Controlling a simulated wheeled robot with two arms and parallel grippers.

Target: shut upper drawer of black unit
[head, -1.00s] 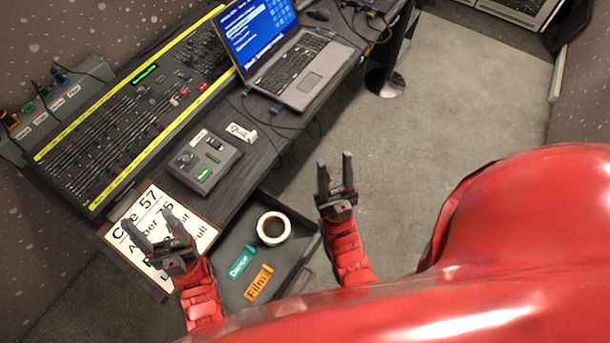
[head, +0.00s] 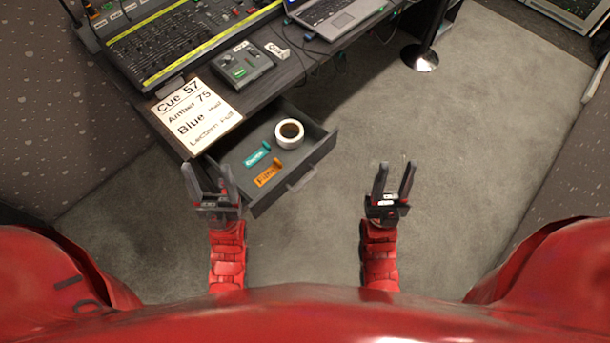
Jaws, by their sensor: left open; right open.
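The upper drawer (head: 318,151) of the black unit is pulled out below the desk top, in the middle of the head view. A handle (head: 301,181) is on its front. Inside lie a roll of white tape (head: 289,134), a teal label (head: 257,154) and an orange label (head: 268,174). My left gripper (head: 207,178) is open and empty, just left of the drawer's near corner. My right gripper (head: 394,180) is open and empty, right of the drawer front and apart from it. The rest of the unit under the drawer is hidden.
The desk top (head: 262,98) carries a cue sign (head: 197,116), a small control box (head: 240,66), a fader console (head: 170,40) and a laptop (head: 335,14). A round black stand base (head: 420,58) is on the floor. Grey carpet (head: 460,130) is clear to the right.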

